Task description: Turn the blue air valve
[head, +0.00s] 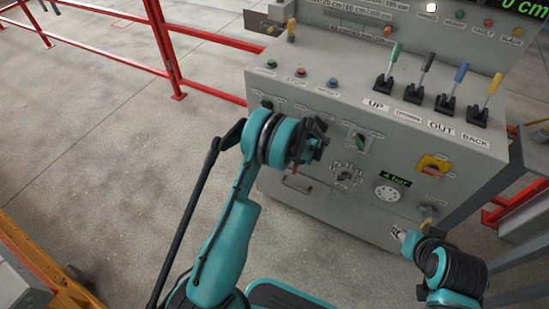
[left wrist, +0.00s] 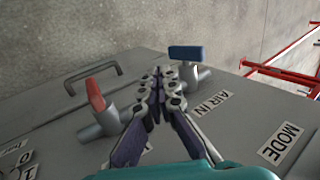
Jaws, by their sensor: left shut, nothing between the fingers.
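The blue air valve (left wrist: 187,52) shows in the left wrist view, just right of my left fingertips. Its blue bar handle lies crosswise on a grey body, with an AIR IN label (left wrist: 212,106) beside it. My left gripper (left wrist: 162,72) is shut and empty; I cannot tell whether its tips touch the valve. In the head view my left gripper (head: 317,138) is in front of the console's left part, and the blue valve is hidden there. My right arm comes in at the lower right of the head view; its gripper (head: 402,234) is not clear.
A red-handled valve (left wrist: 95,95) stands left of my left fingers in the left wrist view. The grey console (head: 330,105) carries several coloured levers (head: 420,75), buttons and a yellow switch (head: 433,164). A red railing (head: 165,50) stands behind.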

